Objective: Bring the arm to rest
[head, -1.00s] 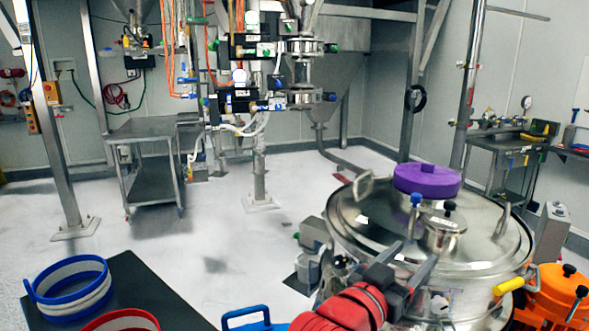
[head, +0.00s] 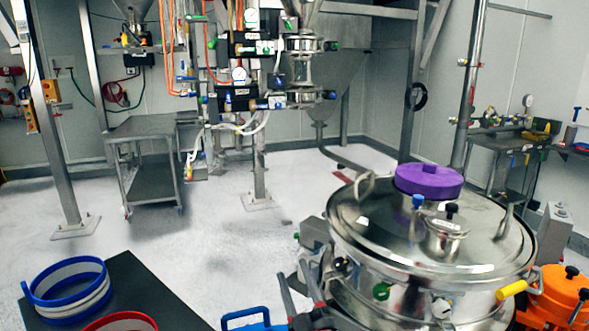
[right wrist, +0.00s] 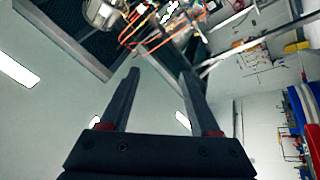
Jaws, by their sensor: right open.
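My right gripper (head: 292,270) is low in the head view, just left of the big steel sifter vessel (head: 430,235). Its two dark fingers point up and are apart, with nothing between them. In the right wrist view the same gripper (right wrist: 160,72) is open and empty, tilted up toward the walls and ceiling. Most of the right arm is below the head picture. My left gripper is in neither view. The vessel has a round steel lid with a purple cap (head: 428,181) on it.
A dark mat (head: 150,280) with blue-and-white (head: 68,290) and red-rimmed rings lies at lower left. A blue handle (head: 247,316) is just left of my right gripper. An orange container (head: 560,290) is right of the vessel.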

